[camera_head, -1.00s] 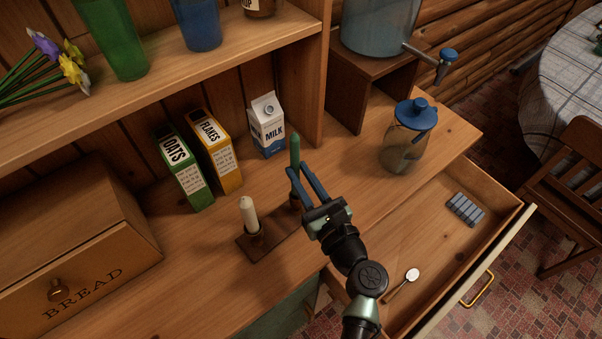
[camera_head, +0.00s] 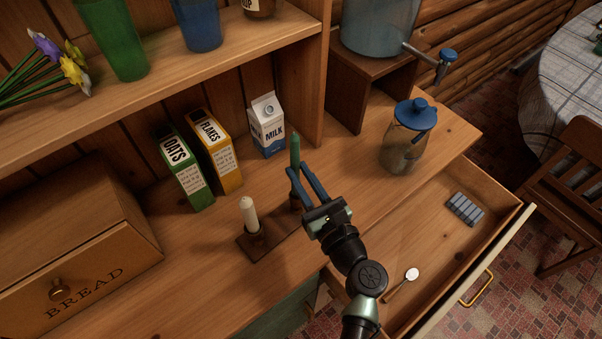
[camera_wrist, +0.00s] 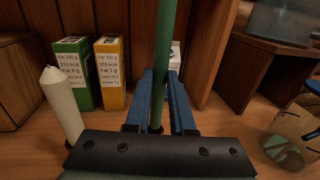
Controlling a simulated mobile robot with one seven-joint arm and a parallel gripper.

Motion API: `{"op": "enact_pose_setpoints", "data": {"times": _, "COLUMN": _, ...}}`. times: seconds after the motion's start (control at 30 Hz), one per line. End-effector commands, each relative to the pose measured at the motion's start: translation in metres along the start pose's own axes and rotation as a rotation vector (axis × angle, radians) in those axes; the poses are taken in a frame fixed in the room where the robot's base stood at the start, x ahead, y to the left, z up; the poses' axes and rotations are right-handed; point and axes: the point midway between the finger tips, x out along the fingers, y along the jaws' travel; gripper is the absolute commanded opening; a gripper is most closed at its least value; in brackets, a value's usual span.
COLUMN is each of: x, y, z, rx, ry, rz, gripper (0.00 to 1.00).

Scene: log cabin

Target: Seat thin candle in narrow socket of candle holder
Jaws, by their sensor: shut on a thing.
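The thin green candle (camera_head: 295,150) stands upright over the right end of the candle holder (camera_head: 262,240). My gripper (camera_head: 303,180) is shut on this candle; in the wrist view the candle (camera_wrist: 163,70) rises between the blue fingers (camera_wrist: 160,98). The holder is a dark wooden base on the counter. A thick white candle (camera_head: 248,213) stands in its left socket and also shows in the wrist view (camera_wrist: 62,105). The fingers partly hide the right socket and the green candle's lower end, so I cannot tell how deep it sits.
Behind the holder stand the oats box (camera_head: 186,175), the flakes box (camera_head: 216,155) and the milk carton (camera_head: 268,125). A bread box (camera_head: 80,260) is at left, a lidded glass jar (camera_head: 407,140) at right. An open drawer (camera_head: 440,250) lies below my arm.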

Motion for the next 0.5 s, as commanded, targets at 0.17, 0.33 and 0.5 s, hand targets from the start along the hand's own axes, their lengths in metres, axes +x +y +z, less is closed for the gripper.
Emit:
{"op": "enact_pose_setpoints", "data": {"times": 0.17, "x": 0.0, "y": 0.0, "z": -0.004, "rx": 0.0, "ry": 0.0, "rz": 0.0, "gripper": 0.0}}
{"op": "enact_pose_setpoints", "data": {"times": 0.33, "x": 0.0, "y": 0.0, "z": -0.009, "rx": 0.0, "ry": 0.0, "rz": 0.0, "gripper": 0.0}}
{"op": "enact_pose_setpoints", "data": {"times": 0.5, "x": 0.0, "y": 0.0, "z": -0.013, "rx": 0.0, "ry": 0.0, "rz": 0.0, "gripper": 0.0}}
